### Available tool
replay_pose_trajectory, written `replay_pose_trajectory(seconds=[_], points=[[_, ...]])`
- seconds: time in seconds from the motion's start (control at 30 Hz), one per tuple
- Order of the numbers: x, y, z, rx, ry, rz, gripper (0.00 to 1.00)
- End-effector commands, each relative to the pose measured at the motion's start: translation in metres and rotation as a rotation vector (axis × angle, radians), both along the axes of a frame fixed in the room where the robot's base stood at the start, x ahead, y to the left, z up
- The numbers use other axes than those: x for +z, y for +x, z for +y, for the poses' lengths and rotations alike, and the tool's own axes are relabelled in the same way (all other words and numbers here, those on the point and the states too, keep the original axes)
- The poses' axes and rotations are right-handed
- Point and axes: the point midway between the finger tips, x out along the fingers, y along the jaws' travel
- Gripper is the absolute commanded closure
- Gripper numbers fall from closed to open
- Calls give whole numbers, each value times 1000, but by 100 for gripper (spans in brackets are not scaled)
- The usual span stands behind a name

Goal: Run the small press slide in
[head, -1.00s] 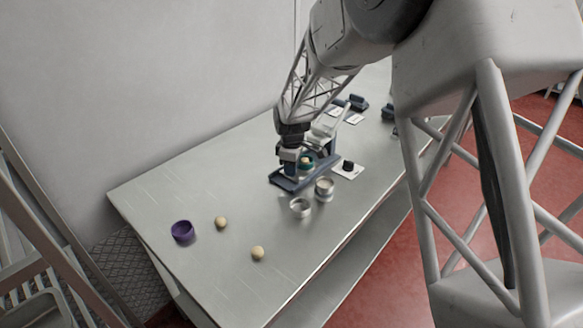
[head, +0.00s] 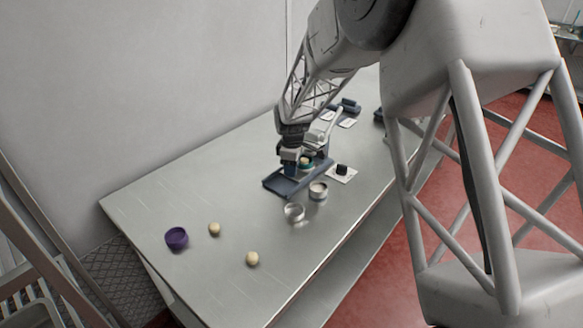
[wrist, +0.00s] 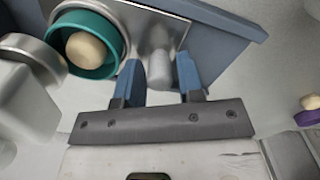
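The small press (head: 283,186) is a blue-grey stand with a flat tray-like base on the table. A teal ring (wrist: 116,62) holding a pale dough ball (wrist: 86,50) sits on a metal plate (wrist: 150,30) of the press in the wrist view. My gripper (wrist: 160,76) is down at the press. Its two blue fingers are apart, on either side of a short grey metal post (wrist: 160,68). Whether they press on the post is unclear. In the head view my wrist hides part of the press and the slide's exact position.
Two metal cups (head: 293,212) stand just in front of the press. A black knob on a white card (head: 341,172) is to its right. The left table top is mostly clear.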

Motion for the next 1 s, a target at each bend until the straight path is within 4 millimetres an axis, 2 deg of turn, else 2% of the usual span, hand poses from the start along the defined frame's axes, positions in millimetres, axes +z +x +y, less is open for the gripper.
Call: replay_pose_trajectory(seconds=[0.2, 0.37, 0.8, 1.0], points=[[2, 0, 0, 0, 0, 0, 65], [11, 0, 0, 0, 0, 0, 65], [63, 0, 0, 0, 1, -1, 65], [76, 0, 0, 0, 0, 0, 65]])
